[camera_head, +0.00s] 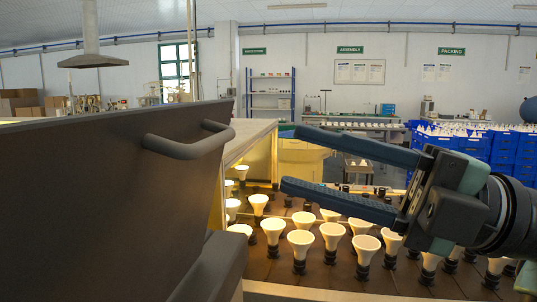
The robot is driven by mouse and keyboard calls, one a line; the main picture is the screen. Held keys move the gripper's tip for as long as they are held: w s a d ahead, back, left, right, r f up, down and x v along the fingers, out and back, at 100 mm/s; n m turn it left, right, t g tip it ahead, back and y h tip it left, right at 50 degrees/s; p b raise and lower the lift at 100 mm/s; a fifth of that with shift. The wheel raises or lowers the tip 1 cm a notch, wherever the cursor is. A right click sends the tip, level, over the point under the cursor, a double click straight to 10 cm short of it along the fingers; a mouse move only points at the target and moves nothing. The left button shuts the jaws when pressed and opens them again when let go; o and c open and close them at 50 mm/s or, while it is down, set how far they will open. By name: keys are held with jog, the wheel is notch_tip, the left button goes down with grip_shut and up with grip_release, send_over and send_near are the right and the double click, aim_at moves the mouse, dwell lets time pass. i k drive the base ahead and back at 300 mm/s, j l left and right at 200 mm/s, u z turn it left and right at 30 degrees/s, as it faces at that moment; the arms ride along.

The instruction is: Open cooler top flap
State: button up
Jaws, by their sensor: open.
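A large dark grey panel (90,190), which looks like the cooler top flap, fills the left of the head view. Its far edge slants and its lower part runs out of the picture. A rounded dark bar handle (188,148) sticks out from its right side. My gripper (286,158) is on the right, with its two long blue-grey fingers spread apart and pointing left toward the handle. Nothing is between the fingers. The fingertips are to the right of the handle in the picture and not touching it. I cannot tell the gap in depth.
Several lit white bulbs (301,240) stand in dark sockets on a brown deck (330,279) below my gripper. A pale-topped, lit enclosure (248,140) stands behind the handle. Blue crates (505,150) are stacked at the right. Shelves and workbenches line the back wall.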

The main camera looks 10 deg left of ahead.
aim_at(115, 206)
jog(key=i+l+u, duration=0.15)
jog(key=l+u, duration=0.25)
jog(key=l, duration=0.2)
jog(key=l+u, duration=0.4)
jog(key=l, duration=0.2)
jog(key=l+u, duration=0.4)
jog(key=l, duration=0.2)
